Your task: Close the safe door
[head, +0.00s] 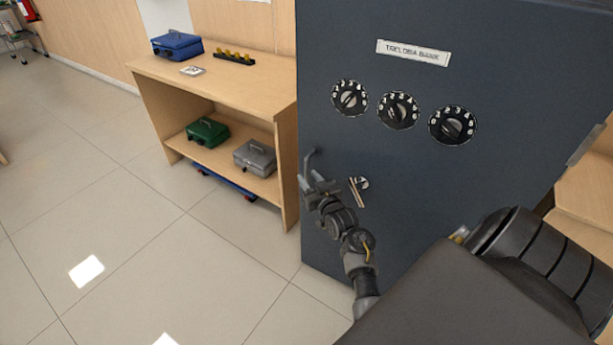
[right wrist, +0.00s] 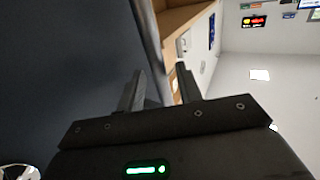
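The safe door (head: 420,165) is a large dark blue-grey panel filling the right half of the head view. It carries a white bank label, three black dials and a small metal lock piece (head: 360,186). A grey lever handle (head: 308,160) is near its left edge. My right gripper (head: 317,186) is at that left edge, just below the handle; I cannot tell if it touches. In the right wrist view its two fingers (right wrist: 160,85) are apart, with the door's edge (right wrist: 150,45) showing between them. The safe's interior is hidden. My left gripper is not in view.
A wooden shelf unit (head: 245,95) stands left of the door, close to its edge. It holds a blue cash box (head: 177,45), a green box (head: 207,132) and a grey box (head: 255,158). The tiled floor (head: 130,230) at left is clear.

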